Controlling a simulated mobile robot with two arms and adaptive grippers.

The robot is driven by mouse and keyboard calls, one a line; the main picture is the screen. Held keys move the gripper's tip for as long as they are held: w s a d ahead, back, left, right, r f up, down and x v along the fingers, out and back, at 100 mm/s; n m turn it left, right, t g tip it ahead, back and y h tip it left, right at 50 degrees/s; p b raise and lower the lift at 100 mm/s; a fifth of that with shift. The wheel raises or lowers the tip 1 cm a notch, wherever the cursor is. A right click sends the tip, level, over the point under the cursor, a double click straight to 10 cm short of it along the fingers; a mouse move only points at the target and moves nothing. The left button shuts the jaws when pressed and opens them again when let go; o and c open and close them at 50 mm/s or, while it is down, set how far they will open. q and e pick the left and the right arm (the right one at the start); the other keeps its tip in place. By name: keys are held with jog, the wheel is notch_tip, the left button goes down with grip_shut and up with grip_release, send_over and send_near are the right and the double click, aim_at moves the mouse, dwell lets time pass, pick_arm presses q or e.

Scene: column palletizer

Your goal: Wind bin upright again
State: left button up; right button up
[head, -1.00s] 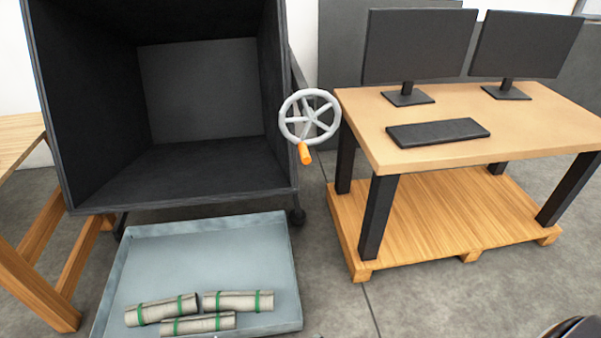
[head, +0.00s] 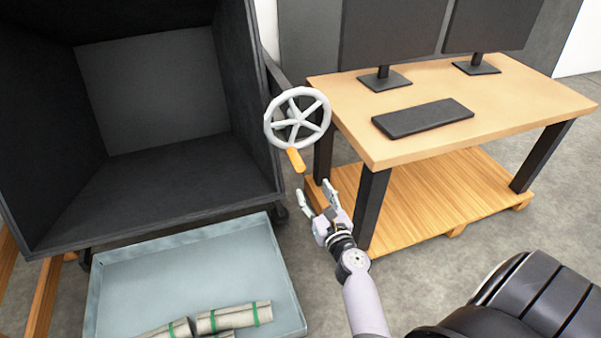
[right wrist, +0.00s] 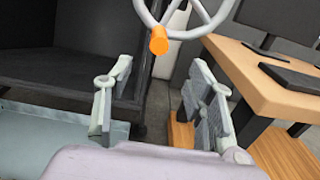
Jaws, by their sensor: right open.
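The dark bin (head: 150,185) is tipped so that its open mouth faces me. A grey handwheel (head: 297,118) with an orange handle (head: 296,160) is at the bin's right side, the handle at the bottom of the rim. My right gripper (head: 317,193) is open and empty, just below the orange handle and apart from it. In the right wrist view the handle (right wrist: 159,41) shows beyond and above the open fingers (right wrist: 160,105), with the wheel (right wrist: 185,12) cut off at the top. My left gripper is not in view.
A light blue-grey tray (head: 190,275) with rolled bundles (head: 233,317) tied in green lies before the bin. A wooden desk (head: 440,105) with monitors and a keyboard stands right, over a pallet (head: 440,195). A narrow floor gap separates bin and desk.

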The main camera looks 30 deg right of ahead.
aim_at(297, 162)
jog(key=b+x, duration=0.1)
jog(key=x, duration=1.1)
jog(key=shift+a, duration=0.1)
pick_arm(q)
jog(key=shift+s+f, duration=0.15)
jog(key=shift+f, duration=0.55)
pick_arm(e)
jog(key=shift+x, duration=1)
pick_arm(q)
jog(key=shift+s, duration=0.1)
pick_arm(e)
grip_shut()
dwell(0.3)
